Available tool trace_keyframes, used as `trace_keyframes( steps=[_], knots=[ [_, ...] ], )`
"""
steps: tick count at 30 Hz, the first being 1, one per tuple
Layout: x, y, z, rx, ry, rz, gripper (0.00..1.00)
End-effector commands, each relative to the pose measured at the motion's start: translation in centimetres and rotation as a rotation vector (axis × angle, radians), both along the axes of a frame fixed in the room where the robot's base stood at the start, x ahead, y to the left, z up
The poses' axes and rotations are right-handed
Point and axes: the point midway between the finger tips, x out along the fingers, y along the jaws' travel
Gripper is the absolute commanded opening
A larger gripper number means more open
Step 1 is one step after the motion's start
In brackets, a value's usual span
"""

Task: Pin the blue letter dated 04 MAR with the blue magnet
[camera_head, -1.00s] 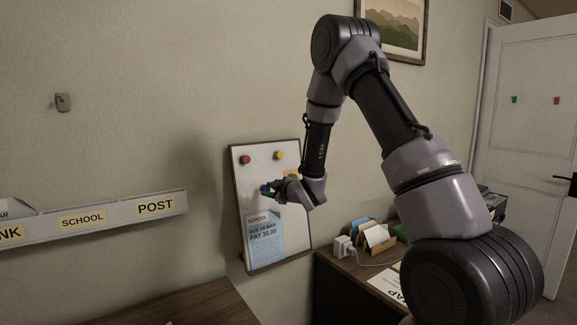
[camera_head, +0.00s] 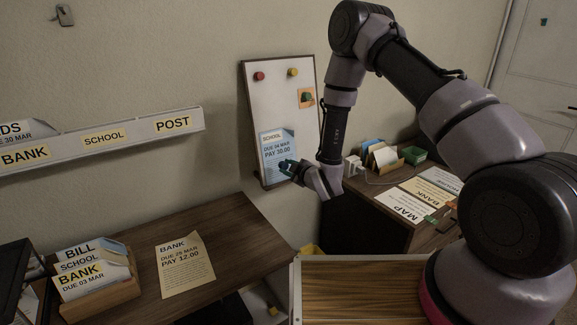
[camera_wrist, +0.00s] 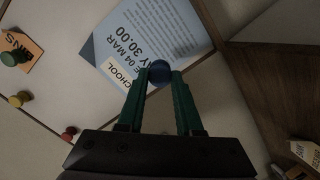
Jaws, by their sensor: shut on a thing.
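The blue letter (camera_head: 269,168), headed SCHOOL and reading DUE 04 MAR, PAY 30.00, lies against the lower part of the white board (camera_head: 275,105). In the wrist view the letter (camera_wrist: 151,30) appears rotated beyond my fingertips. My gripper (camera_head: 287,166) is in front of the letter's lower right in the head view. It is shut on the blue magnet (camera_wrist: 159,72), held between the green fingertips. In the wrist view the magnet overlaps the letter near its SCHOOL header. I cannot tell whether it touches the paper.
The board also has a red magnet (camera_head: 259,76), a yellow magnet (camera_head: 293,72) and an orange note (camera_head: 305,97) under a green magnet. A wall rack (camera_head: 100,140) is left. Desks with a BANK letter (camera_head: 186,267) and a card holder (camera_head: 382,157) flank the board.

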Motion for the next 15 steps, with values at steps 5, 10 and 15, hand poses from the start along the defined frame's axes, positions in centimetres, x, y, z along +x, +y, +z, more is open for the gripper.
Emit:
trace_keyframes(
  steps=[5, 10, 15],
  knots=[
    [0.6, 0.4, -0.1, -0.005, -0.004, 0.001, 0.00],
    [1.7, 1.2, -0.4, -0.004, -0.004, 0.002, 0.00],
    [3.0, 2.1, -0.8, -0.004, -0.003, 0.002, 0.00]
  ],
)
